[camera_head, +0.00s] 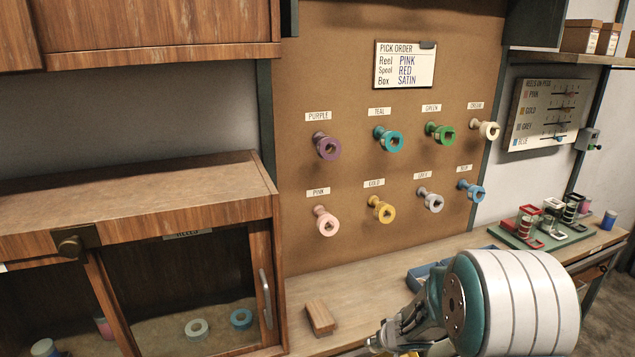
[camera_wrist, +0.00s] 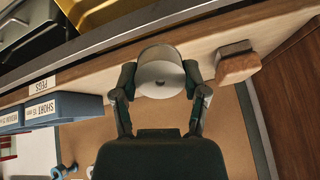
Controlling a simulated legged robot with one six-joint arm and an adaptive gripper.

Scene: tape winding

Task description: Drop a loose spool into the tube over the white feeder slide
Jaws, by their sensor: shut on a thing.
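My gripper (camera_wrist: 160,82) is shut on a pale grey-white, round, spool-like thing (camera_wrist: 161,68), held between its two fingers over the bench edge in the wrist view. In the head view my arm hides most of the gripper and what it holds. The white feeder slide (camera_head: 552,209) stands between a red and a dark one on a green base (camera_head: 516,240) at the right of the bench, well apart from my gripper. Its tube is too small to make out clearly. A small blue-and-pink spool (camera_head: 609,220) stands on the bench right of the feeders.
A wooden block (camera_head: 320,317) lies on the bench; it also shows in the wrist view (camera_wrist: 237,62). A blue box (camera_head: 424,275) stands behind my arm. An open drawer with a yellow bin (camera_wrist: 105,12) is below the bench edge. Reels hang on the pegboard (camera_head: 350,120).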

